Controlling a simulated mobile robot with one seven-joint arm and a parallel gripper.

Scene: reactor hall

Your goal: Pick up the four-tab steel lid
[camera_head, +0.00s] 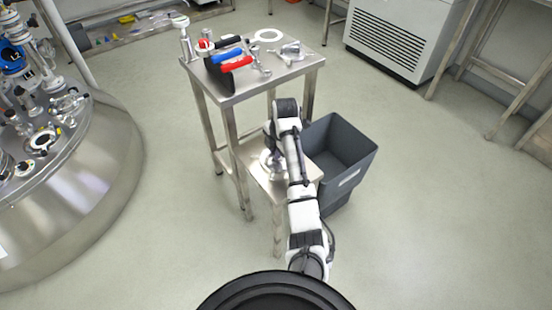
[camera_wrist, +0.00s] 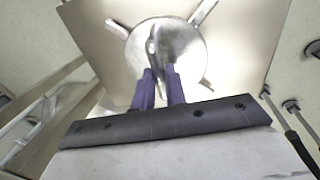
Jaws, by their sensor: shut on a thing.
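The steel lid (camera_wrist: 185,45) is a round shiny disc in the wrist view, with tabs sticking out at its rim; the lower left of the rim is partly behind my fingers. My gripper (camera_wrist: 160,70) has its two purple fingers close together, shut on the lid's upright handle at its middle. The lid lies over a flat steel top, and I cannot tell whether it touches it. In the head view my arm reaches down to the low steel stand (camera_head: 309,171), and my gripper (camera_head: 270,163) and the lid are mostly hidden there.
A taller steel table (camera_head: 240,84) stands behind, holding red and blue handled tools, a white ring and metal fittings. A grey open bin (camera_head: 345,150) stands right beside the low stand. A large steel vessel (camera_head: 95,175) is at left. A white vented cabinet (camera_head: 398,40) is at back right.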

